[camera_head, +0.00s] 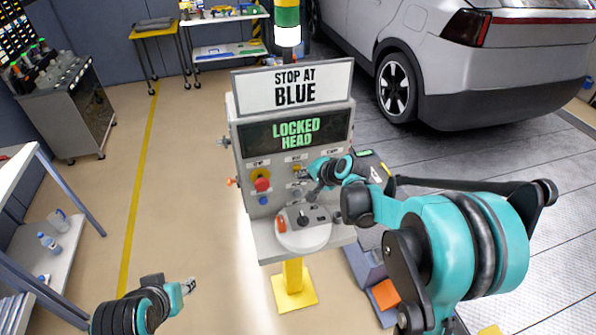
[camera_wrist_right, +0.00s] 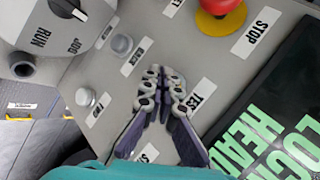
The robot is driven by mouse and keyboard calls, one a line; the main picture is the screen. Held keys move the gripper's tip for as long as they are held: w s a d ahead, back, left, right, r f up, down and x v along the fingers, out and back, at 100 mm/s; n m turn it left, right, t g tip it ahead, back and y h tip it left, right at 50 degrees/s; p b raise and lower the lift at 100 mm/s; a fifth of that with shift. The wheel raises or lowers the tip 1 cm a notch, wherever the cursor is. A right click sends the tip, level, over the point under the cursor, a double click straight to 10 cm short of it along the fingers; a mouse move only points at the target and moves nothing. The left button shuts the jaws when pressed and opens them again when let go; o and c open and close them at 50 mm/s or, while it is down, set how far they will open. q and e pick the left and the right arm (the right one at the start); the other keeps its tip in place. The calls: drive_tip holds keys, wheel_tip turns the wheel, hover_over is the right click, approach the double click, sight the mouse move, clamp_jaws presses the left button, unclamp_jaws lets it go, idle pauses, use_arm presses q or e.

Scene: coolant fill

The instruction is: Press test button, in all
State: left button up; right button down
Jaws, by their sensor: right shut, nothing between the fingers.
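The control panel (camera_head: 247,160) stands on a yellow post, with labels for STOP, TEST and START in a row. My right gripper (camera_head: 312,192) is in front of the panel, below the TEST label. In the right wrist view its fingers (camera_wrist_right: 165,82) are together and empty, their tips beside the TEST label (camera_wrist_right: 203,97). The test button itself is hidden behind the fingers, so I cannot tell whether they touch it. The red stop button (camera_head: 262,184) on its yellow ring also shows in the wrist view (camera_wrist_right: 219,10). My left gripper (camera_head: 189,286) is low at the left, away from the panel; its jaw state is unclear.
The display (camera_head: 296,131) reads LOCKED HEAD, under a STOP AT BLUE sign (camera_head: 293,86). A stack light (camera_head: 288,36) glows white at its bottom. A car (camera_head: 470,75) stands behind right.

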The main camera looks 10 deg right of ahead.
drive_tip(key=shift+s, duration=0.4)
drive_tip(key=shift+s+d, duration=0.1)
drive_tip(key=shift+s, duration=2.4)
drive_tip(key=s+f+n+h+b, duration=0.1)
drive_tip(key=s+f+n+b, duration=0.2)
drive_tip(key=s, duration=0.5)
drive_tip(key=s+f+n+g+h+b, duration=0.1)
drive_tip(key=s+f+n+b, duration=0.3)
drive_tip(key=s+b, duration=0.2)
drive_tip(key=s+f+n+h+b, duration=0.2)
drive_tip(key=s+f+n+b, duration=0.1)
drive_tip(key=s, duration=0.6)
drive_tip(key=shift+s+f+n+g+b, duration=0.35)
drive_tip(key=shift+f+b, duration=0.4)
drive_tip(key=shift+b, duration=0.5)
